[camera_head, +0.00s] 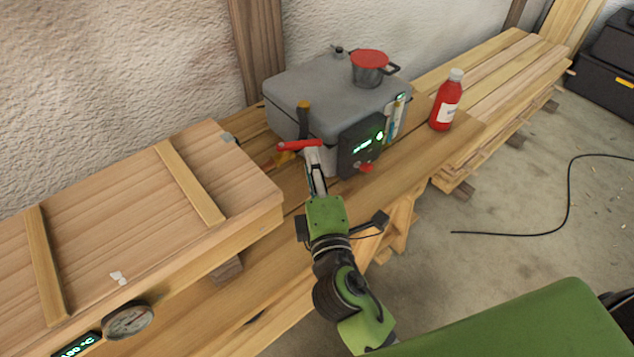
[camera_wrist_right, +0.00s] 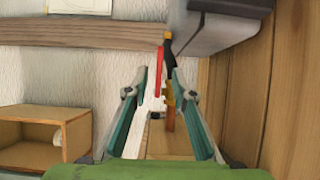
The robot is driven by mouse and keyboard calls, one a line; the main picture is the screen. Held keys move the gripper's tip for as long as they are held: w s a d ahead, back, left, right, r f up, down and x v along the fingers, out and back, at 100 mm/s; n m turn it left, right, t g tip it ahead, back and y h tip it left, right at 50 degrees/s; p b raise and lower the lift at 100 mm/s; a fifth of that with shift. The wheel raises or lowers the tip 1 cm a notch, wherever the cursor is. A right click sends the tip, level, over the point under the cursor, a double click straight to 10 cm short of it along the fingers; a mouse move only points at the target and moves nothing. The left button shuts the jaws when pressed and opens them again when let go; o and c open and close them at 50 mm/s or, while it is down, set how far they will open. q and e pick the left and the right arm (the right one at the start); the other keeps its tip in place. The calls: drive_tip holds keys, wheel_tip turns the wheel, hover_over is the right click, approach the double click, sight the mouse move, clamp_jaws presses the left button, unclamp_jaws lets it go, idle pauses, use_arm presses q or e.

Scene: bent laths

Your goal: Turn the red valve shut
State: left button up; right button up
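The red valve handle (camera_head: 299,144) is a flat red lever over a yellow fitting (camera_head: 284,157) at the front left of the grey box (camera_head: 330,95). My right gripper (camera_head: 314,160) reaches up from below, its fingertips at the handle's right end. In the right wrist view my right gripper (camera_wrist_right: 161,78) has its fingers apart. The red handle (camera_wrist_right: 159,72) shows edge-on in the gap, with the yellow part (camera_wrist_right: 170,108) beside it. I see clear space at both fingers; contact cannot be told. My left gripper is not in view.
A dark panel with a green display (camera_head: 360,147) is on the box front. A red bottle (camera_head: 447,100) stands right. A wooden crate (camera_head: 120,215) is left.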

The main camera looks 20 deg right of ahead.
drive_tip(key=shift+s+a, duration=0.2)
drive_tip(key=shift+s, duration=1.2)
drive_tip(key=shift+s+a, duration=0.15)
drive_tip(key=shift+s, duration=1.2)
